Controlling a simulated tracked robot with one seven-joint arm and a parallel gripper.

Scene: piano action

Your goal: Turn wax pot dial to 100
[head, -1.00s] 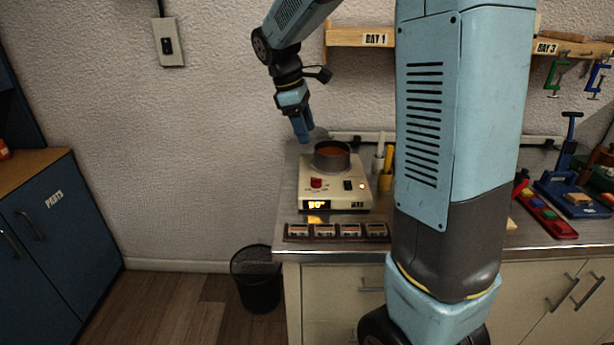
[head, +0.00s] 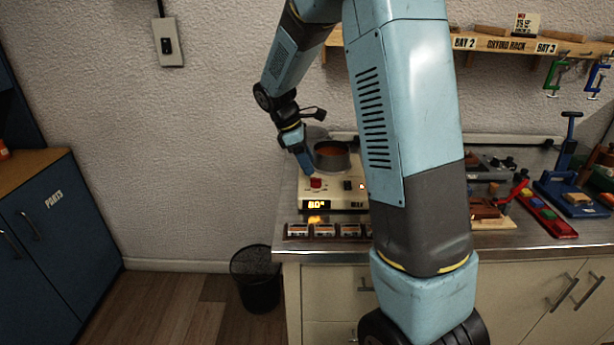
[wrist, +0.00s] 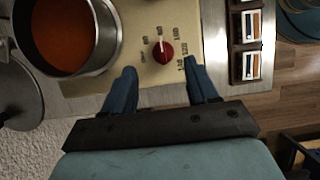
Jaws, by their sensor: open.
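The wax pot unit is a cream box (head: 334,201) on the left end of the metal counter, with a metal pot (head: 332,157) of orange-brown wax on top. Its red dial (head: 316,183) sits on the front left of the panel; the lit display below seems to read 80. In the wrist view the red dial (wrist: 162,51) has a pale pointer line and printed numbers around it. My gripper (head: 308,173) is just above and behind the dial. In the wrist view its two blue fingers (wrist: 163,78) are spread, with the dial just beyond the tips, between their lines, apart from them.
A row of small framed tiles (head: 325,231) lies along the counter's front edge before the unit. A dark switch (head: 348,185) and lit lamp sit right of the dial. A wire bin (head: 256,278) stands on the floor. The pot wall is close to one finger.

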